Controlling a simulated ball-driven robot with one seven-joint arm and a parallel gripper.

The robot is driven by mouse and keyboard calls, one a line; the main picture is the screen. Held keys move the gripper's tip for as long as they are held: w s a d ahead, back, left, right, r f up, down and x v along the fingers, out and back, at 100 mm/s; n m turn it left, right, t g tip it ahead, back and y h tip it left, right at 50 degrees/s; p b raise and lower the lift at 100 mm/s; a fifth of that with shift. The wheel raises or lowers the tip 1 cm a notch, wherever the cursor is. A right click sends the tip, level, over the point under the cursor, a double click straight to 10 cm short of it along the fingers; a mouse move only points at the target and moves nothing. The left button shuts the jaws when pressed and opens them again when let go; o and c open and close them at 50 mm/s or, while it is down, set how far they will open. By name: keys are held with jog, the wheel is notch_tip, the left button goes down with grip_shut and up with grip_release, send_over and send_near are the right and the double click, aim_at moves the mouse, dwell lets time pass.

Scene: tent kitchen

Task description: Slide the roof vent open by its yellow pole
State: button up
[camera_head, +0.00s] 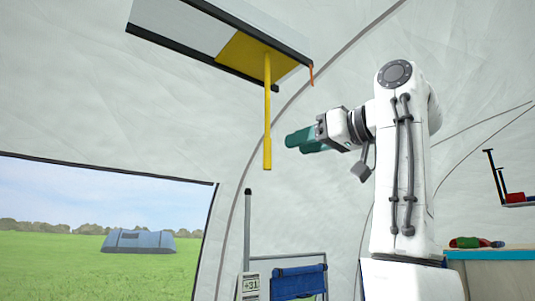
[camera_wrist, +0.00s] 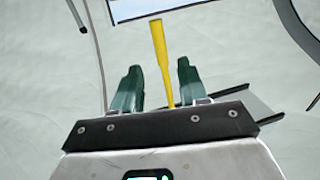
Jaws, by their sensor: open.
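The yellow pole (camera_head: 267,115) hangs down from a yellow panel (camera_head: 250,53) of the roof vent (camera_head: 187,22) at the top of the head view. My gripper (camera_head: 290,142) is to the right of the pole's lower part, with its green fingers pointing left toward it. In the head view a narrow gap shows between fingertips and pole. I cannot tell the depth gap exactly. The fingers hold nothing.
A dark frame with a small orange tag (camera_head: 311,75) edges the vent. Below stand a grey upright post (camera_head: 247,230), a blue folding chair (camera_head: 298,282) and a temperature display (camera_head: 251,285). A counter (camera_head: 490,254) and shelf (camera_head: 519,205) are at right. The air left of the pole is clear.

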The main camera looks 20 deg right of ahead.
aim_at(268, 154)
jog(key=shift+p+x, duration=2.2)
jog(key=shift+x, duration=3)
jog(key=shift+f, duration=0.1)
jog(key=shift+c, duration=0.3)
grip_shut()
